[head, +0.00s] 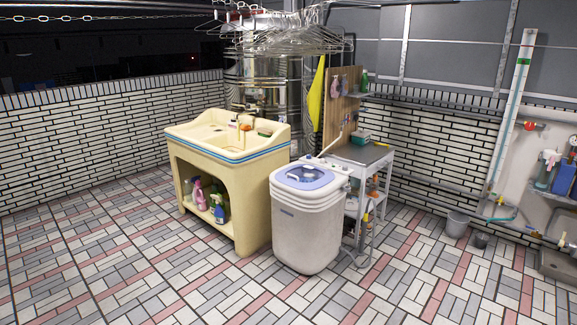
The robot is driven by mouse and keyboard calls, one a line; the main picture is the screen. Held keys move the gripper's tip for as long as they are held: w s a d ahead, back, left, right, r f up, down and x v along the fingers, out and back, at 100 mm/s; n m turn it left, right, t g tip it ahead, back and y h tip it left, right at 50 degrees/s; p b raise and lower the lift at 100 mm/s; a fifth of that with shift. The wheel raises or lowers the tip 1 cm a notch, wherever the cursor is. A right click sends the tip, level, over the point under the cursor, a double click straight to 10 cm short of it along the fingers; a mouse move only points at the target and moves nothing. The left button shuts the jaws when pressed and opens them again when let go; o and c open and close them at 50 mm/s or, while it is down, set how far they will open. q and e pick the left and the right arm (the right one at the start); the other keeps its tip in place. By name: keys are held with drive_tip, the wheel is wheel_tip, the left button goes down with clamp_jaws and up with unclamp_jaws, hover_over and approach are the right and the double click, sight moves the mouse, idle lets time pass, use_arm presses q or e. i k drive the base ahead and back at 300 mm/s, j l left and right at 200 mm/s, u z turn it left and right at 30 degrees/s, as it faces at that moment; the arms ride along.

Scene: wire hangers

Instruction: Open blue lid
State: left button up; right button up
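The blue lid (304,178) lies on top of a white washing machine (305,231) near the middle of the head view. The lid looks shut, flat in the machine's top, with a clear or pale round part at its centre. The machine stands upright on the tiled floor. Neither of my grippers shows in the head view.
A cream sink unit (245,205) stands left of the machine, with bottles (217,208) on its lower shelf. A grey-topped side table (362,154) stands close behind on the right. Wire hangers (285,38) hang above. Buckets (457,224) stand at right. The tiled floor (130,270) in front is clear.

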sight(328, 177)
drive_tip(key=i+j, duration=0.15)
drive_tip(key=i, duration=1)
drive_tip(key=i+j+u, duration=0.1)
drive_tip(key=i, duration=1.05)
